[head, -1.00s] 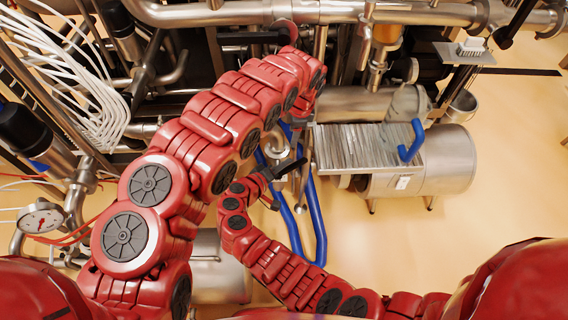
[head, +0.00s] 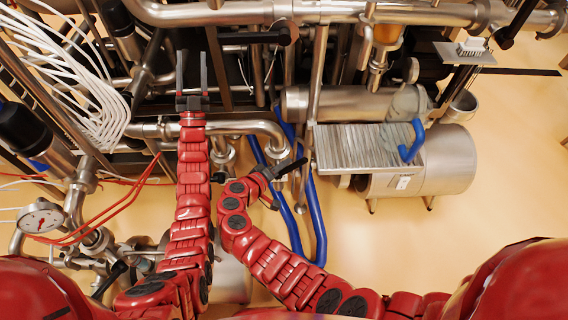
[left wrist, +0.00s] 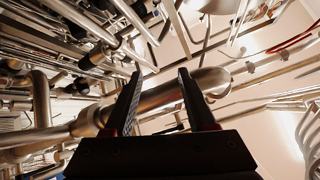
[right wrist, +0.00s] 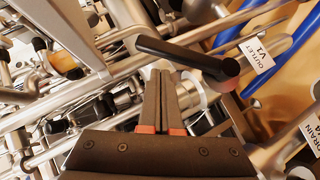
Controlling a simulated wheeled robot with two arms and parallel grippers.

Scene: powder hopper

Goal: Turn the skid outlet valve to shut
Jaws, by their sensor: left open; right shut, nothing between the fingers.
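The outlet valve's black lever handle (right wrist: 185,56) shows in the right wrist view, lying across the picture beside a white tag (right wrist: 257,54) reading OUTLET V1. My right gripper (right wrist: 160,74) is shut and empty, its fingertips just below the lever in that view. I cannot tell whether they touch it. In the head view the right gripper (head: 284,168) is small, near the blue hoses. My left gripper (head: 192,72) is open and empty in the head view, raised before the pipework at upper left. The left wrist view also shows its open fingers (left wrist: 159,75), with a curved steel pipe behind.
Blue hoses (head: 318,225) hang beside the right gripper. A pressure gauge (head: 40,218) and white cables (head: 85,85) are at left. A steel vessel (head: 445,160) stands at right. Open floor lies at lower right.

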